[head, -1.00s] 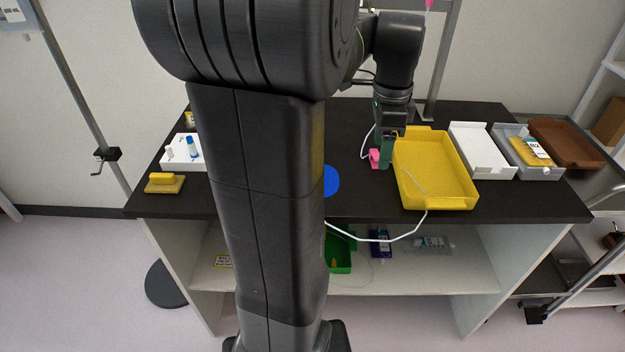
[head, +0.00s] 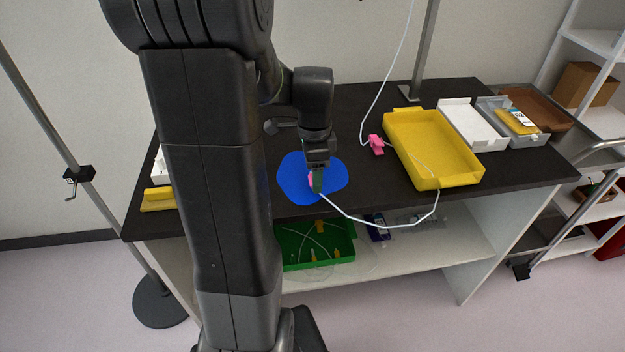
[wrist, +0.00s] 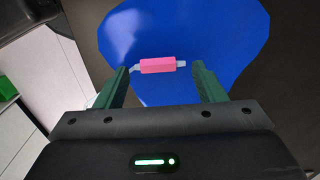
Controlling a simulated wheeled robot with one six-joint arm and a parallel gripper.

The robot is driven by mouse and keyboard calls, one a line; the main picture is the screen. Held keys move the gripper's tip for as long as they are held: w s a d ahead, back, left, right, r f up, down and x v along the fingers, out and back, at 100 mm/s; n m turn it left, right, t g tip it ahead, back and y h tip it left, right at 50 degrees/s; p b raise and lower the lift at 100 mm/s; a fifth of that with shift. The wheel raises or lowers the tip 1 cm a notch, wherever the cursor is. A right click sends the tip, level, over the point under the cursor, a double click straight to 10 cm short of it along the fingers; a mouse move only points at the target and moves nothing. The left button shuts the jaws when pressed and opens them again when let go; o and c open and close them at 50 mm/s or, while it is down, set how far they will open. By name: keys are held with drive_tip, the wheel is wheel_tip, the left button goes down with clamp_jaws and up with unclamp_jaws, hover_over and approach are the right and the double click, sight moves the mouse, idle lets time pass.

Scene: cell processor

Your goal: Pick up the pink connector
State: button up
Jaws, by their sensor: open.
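The pink connector (wrist: 157,65) is a small block with pale ends on a white tube, over the blue mat (wrist: 225,35). My gripper (wrist: 160,72) is open, with one green finger on either side of the connector and a gap at each side. In the head view my gripper (head: 318,187) points down over the blue mat (head: 291,178), and a little pink of the connector (head: 311,180) shows beside the fingers. I cannot tell whether the connector touches the mat.
A pink clamp (head: 376,144) stands on the dark table (head: 365,185), left of the yellow tray (head: 432,182). A white tube (head: 370,222) loops from my gripper to this tray. White and grey trays stand further right. A green tray (head: 315,263) is on the shelf below.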

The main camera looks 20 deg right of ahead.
drive_tip(key=shift+f, duration=0.4)
drive_tip(key=shift+c, duration=0.4)
drive_tip(key=c, duration=0.8)
